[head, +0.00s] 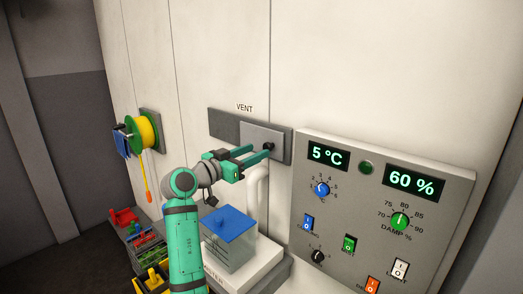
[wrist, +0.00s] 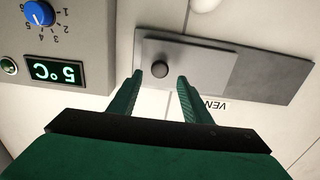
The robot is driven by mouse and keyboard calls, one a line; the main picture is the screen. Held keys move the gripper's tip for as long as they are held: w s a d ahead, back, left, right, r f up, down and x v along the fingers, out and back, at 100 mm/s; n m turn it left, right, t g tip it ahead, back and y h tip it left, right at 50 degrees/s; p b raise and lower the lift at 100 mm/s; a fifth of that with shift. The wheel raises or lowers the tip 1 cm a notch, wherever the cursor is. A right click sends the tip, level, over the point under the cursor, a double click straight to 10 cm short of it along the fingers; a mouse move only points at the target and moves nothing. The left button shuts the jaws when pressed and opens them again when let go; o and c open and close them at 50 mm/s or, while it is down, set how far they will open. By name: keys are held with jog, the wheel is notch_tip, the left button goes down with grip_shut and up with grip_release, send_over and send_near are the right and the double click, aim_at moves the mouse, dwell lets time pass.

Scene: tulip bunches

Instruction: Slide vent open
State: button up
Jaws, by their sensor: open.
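The vent is on the white wall under the word VENT. Its lighter grey sliding cover (head: 283,140) sits at the right end of a darker grey backing plate (head: 224,125). The cover also shows in the upside-down wrist view (wrist: 203,68), with the backing plate (wrist: 275,77) bare to its right. A round black knob (wrist: 160,69) stands out from the cover. My gripper (wrist: 160,77) is open, with one fingertip on each side of the knob and gaps visible between. Whether the fingertips reach past the knob's front is unclear.
A control panel (head: 330,236) with displays, knobs and switches is right of the vent. A white pipe (head: 254,190) and a blue-lidded clear box (head: 229,224) are below. A yellow reel (head: 146,131) hangs at left, above several coloured crates.

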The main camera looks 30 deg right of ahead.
aim_at(266, 147)
jog(key=shift+x, duration=1.95)
jog(key=shift+c, duration=0.5)
